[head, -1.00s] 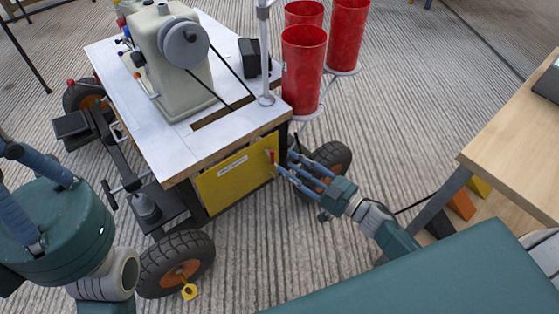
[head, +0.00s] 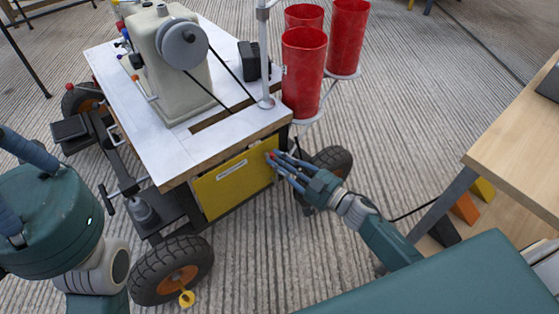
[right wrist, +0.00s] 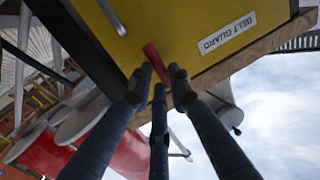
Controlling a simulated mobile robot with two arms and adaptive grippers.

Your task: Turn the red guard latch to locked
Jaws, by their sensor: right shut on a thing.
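The red guard latch (right wrist: 154,62) is a small lever on the yellow belt guard panel (head: 232,186), near the panel's upper right corner in the head view. My right gripper (head: 274,160) is at the latch, its blue fingers closed around it. In the right wrist view the fingertips of my right gripper (right wrist: 155,82) sit on both sides of the latch's end, with a third finger below. The latch stands slanted there; most of it is hidden by the fingers in the head view. My left gripper is out of view; only my left arm shows.
The panel is on the side of a wheeled cart with a white top (head: 150,118) bearing a sewing machine (head: 170,62). Red cylinders (head: 303,75) stand on a rack at the cart's right. A wheel (head: 330,163) is close behind my gripper. A wooden table (head: 520,140) is at right.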

